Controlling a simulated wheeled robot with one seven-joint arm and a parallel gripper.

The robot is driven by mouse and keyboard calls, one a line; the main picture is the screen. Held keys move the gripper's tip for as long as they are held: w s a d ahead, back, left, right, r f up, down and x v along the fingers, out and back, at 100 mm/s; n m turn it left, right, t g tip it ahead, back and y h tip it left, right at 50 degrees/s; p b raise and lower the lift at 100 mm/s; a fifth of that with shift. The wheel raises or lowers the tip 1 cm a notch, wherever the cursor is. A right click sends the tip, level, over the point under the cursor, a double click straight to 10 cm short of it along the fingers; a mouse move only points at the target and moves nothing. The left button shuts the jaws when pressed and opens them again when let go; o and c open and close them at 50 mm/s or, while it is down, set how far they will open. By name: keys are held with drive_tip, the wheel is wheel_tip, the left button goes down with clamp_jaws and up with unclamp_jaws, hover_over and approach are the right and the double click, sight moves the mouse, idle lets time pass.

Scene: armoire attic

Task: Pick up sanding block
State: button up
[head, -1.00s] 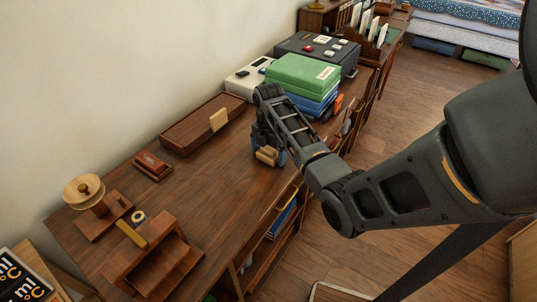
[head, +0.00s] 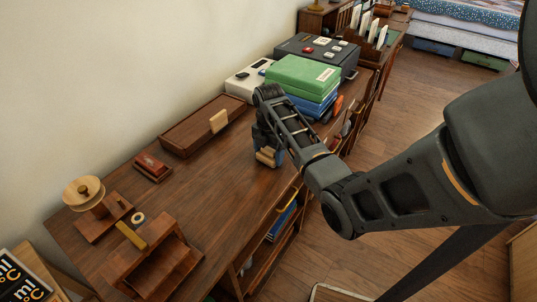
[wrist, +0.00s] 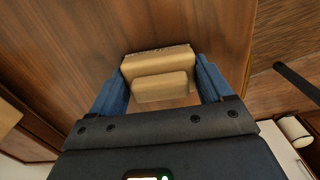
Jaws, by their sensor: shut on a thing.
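The sanding block is a tan, light wooden-looking block with a raised smaller part on one face. In the wrist view the sanding block (wrist: 160,68) sits between the two blue fingers of my gripper (wrist: 162,84), which are shut on its sides. In the head view the block (head: 266,157) shows at the end of my gripper (head: 268,160), low over the wooden desk top near its front edge. I cannot tell whether the block touches the desk.
The wooden desk (head: 215,190) has clear room left of my gripper. Green and blue boxes (head: 303,74) stand just behind it. A long wooden box (head: 190,128), a small red-topped block (head: 152,164) and a wooden stand (head: 150,255) are further left.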

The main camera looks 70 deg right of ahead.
sight(269, 148)
drive_tip(key=r, duration=0.4)
drive_tip(key=shift+d+r, duration=0.1)
drive_tip(key=shift+d, duration=0.15)
drive_tip(key=s+d+r, duration=0.2)
drive_tip(key=s+d+r+b, duration=0.1)
drive_tip(key=s+d+r, duration=0.1)
drive_tip(key=s+d, duration=0.1)
drive_tip(key=s+d+r, duration=0.2)
drive_tip(key=d, duration=0.1)
drive_tip(key=shift+s+d+r+b, duration=0.25)
drive_tip(key=shift+s+r+b, duration=0.05)
